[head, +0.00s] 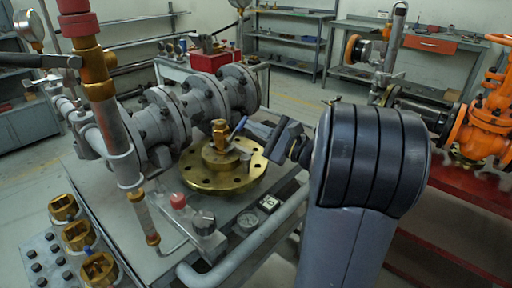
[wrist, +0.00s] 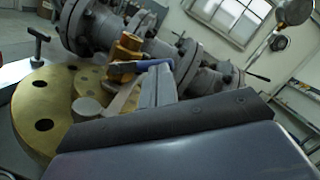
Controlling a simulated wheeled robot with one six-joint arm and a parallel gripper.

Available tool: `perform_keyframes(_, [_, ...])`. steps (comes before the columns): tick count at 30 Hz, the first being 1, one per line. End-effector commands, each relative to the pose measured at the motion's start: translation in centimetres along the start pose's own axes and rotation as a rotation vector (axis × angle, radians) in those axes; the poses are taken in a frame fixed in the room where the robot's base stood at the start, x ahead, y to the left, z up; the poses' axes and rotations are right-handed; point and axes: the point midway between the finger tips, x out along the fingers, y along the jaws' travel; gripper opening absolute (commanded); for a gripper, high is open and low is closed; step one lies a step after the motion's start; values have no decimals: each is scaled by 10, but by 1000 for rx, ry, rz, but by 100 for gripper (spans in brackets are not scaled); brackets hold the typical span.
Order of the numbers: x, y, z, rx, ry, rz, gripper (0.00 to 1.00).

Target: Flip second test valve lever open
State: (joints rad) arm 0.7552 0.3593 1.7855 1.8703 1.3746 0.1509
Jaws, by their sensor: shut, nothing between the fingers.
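A brass valve fitting (head: 220,133) stands upright on a round brass flange (head: 207,179) on the bench. A blue lever (head: 239,127) sticks out beside the fitting, slanting up to the right. In the wrist view the lever (wrist: 138,65) runs sideways from the brass fitting (wrist: 123,52), over the flange (wrist: 35,105). My gripper (head: 256,132) is shut and empty, just right of the lever. In the wrist view its fingertips (wrist: 157,78) are close to the lever's free end; I cannot tell whether they touch. Which valve counts as second is not marked.
Grey flanged pipework (head: 165,120) stands behind the brass flange. A red-topped vertical pipe (head: 105,110) rises at the left, near a red-capped fitting (head: 178,201). A bent grey pipe (head: 245,247) edges the bench front. An orange valve (head: 490,125) stands far right.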

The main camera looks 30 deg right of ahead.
Motion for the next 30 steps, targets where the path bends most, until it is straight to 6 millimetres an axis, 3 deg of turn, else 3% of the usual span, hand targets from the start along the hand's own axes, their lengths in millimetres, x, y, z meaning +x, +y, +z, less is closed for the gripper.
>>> perform_keyframes(30, [3, -3, 14, -237, -1, 47, 0])
